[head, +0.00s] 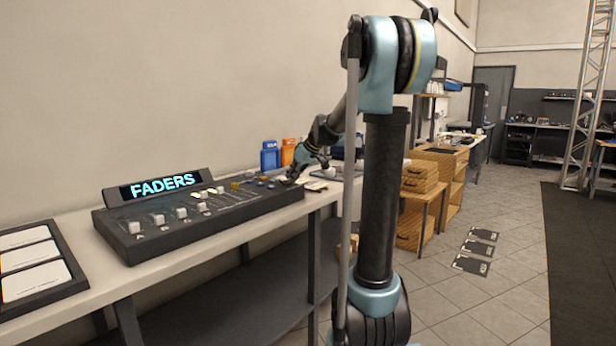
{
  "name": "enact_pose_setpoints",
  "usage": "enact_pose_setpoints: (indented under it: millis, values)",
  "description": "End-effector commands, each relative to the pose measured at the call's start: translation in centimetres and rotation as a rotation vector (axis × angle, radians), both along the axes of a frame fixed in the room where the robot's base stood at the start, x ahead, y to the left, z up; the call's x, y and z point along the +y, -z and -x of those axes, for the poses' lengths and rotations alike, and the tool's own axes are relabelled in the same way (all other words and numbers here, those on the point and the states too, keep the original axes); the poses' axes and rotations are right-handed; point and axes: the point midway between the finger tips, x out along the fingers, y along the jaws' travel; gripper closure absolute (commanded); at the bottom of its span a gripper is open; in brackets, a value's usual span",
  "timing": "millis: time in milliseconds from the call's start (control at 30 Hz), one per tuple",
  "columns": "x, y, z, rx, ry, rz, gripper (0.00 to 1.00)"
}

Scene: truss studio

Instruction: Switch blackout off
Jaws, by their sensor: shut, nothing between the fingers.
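A dark lighting console (215,213) lies on the bench against the wall. It has several white fader knobs at its left and small buttons and knobs towards its right. A display (157,187) stands at its back edge and reads "FADERS" in blue letters. My gripper (290,179) is shut and empty at the right end of the console, low over its top. I cannot tell whether it touches a control. No blackout label is readable, and the gripper hides part of the console's right end.
The bench (70,218) runs along the wall. A black-framed tray (35,262) with white panels lies at its left. Blue (269,156) and orange (289,151) boxes stand behind the console's right end. Wooden crates (420,176) stand further right. The tiled floor is partly open at right.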

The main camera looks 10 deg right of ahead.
Motion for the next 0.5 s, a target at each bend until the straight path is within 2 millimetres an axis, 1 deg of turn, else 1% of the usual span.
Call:
enact_pose_setpoints:
  millis: [267,500]
  values:
    - [0.14,-0.02,-0.06,0.002,-0.002,0.002,1.0]
    - [0.64,-0.21,-0.57,0.002,-0.004,0.002,1.0]
